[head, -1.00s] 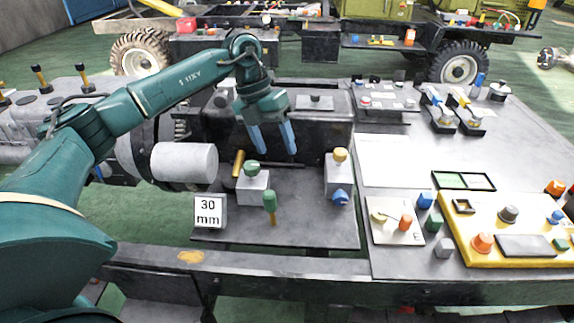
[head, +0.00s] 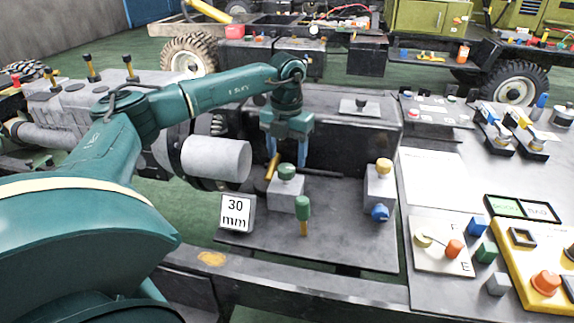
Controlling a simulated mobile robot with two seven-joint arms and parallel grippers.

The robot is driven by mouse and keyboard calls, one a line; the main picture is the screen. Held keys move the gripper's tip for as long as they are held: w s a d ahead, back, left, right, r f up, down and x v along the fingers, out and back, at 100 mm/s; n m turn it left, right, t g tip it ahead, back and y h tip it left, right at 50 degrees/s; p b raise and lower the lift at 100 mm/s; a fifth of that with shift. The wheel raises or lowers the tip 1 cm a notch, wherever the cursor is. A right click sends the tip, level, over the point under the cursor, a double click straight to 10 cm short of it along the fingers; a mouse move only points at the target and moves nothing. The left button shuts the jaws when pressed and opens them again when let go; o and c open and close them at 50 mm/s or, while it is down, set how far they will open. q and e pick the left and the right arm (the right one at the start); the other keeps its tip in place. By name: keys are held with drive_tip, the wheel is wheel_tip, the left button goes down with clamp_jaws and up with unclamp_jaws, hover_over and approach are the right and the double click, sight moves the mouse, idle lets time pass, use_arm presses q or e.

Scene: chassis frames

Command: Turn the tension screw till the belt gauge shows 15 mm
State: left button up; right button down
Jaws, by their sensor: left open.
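The belt gauge (head: 236,213) is a white sign reading "30 mm" at the left front of a dark metal plate (head: 335,235). Beside it are a grey block with a green knob (head: 287,172) on top and a green-handled pin (head: 303,208) in front. A second grey block to the right has a yellow knob (head: 383,165) on top and a blue knob (head: 380,212) at its front. No label shows which is the tension screw. My left gripper (head: 288,151) is open, its blue fingers pointing down just behind and above the green knob. The right gripper is out of view.
A large pale cylinder (head: 217,158) lies to the left. A grey bench (head: 435,180) with a yellow panel (head: 514,272) and small knobs is at right. The plate's middle is clear.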

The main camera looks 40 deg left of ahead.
sight(287, 166)
use_arm(q)
wheel_tip(287, 166, down, 2)
drive_tip(key=shift+f, duration=0.7)
drive_tip(key=c, duration=1)
drive_tip(key=shift+o, duration=0.2)
drive_tip(key=shift+m, duration=0.4)
